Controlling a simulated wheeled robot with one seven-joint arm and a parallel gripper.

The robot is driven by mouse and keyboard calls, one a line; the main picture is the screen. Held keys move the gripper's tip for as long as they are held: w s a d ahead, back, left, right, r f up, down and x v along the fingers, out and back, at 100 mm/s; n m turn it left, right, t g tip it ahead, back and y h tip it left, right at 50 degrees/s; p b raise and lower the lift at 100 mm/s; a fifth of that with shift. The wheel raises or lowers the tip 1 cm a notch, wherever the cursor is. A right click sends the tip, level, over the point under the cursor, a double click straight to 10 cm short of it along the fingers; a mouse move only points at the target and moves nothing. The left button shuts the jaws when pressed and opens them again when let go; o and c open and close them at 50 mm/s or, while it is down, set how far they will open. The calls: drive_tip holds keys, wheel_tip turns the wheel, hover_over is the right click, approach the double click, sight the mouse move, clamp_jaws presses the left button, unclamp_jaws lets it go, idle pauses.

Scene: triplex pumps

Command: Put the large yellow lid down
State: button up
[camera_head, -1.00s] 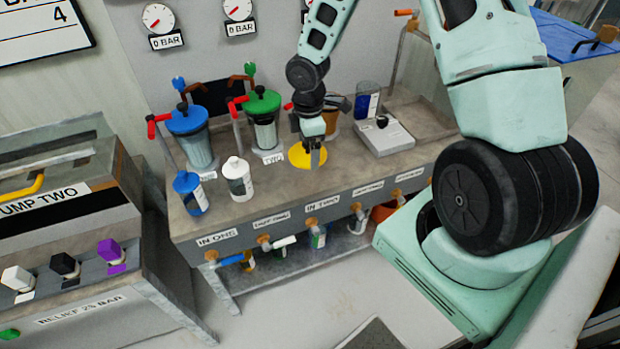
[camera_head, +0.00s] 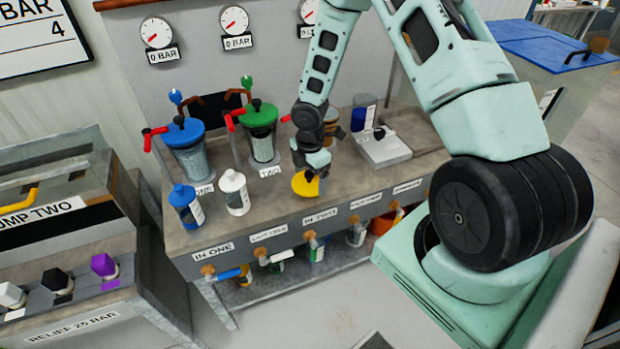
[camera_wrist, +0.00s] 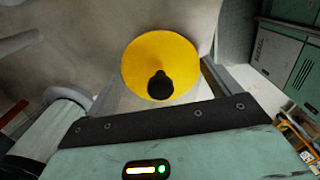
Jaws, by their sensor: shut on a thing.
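The large yellow lid (camera_head: 305,187) is a round disc near the front edge of the bench, right of the white bottle in the head view. In the wrist view the yellow lid (camera_wrist: 150,48) faces the camera, with a black knob (camera_wrist: 160,86) on top. My gripper (camera_head: 319,172) is above the lid and shut on it, by the knob as far as shows. The finger contact is partly hidden. I cannot tell whether the lid touches the bench top.
The bench (camera_head: 275,205) holds a blue-lidded pump (camera_head: 190,148), a green-lidded pump (camera_head: 261,133), a blue bottle (camera_head: 186,207), a white bottle (camera_head: 234,193) and a grey scale-like box (camera_head: 384,150). Taps and labels line its front. Some bench top is bare at the right.

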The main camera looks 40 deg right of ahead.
drive_tip(key=shift+f, duration=0.6)
drive_tip(key=shift+f, duration=0.15)
drive_tip(key=o, duration=0.7)
drive_tip(key=shift+o, duration=0.2)
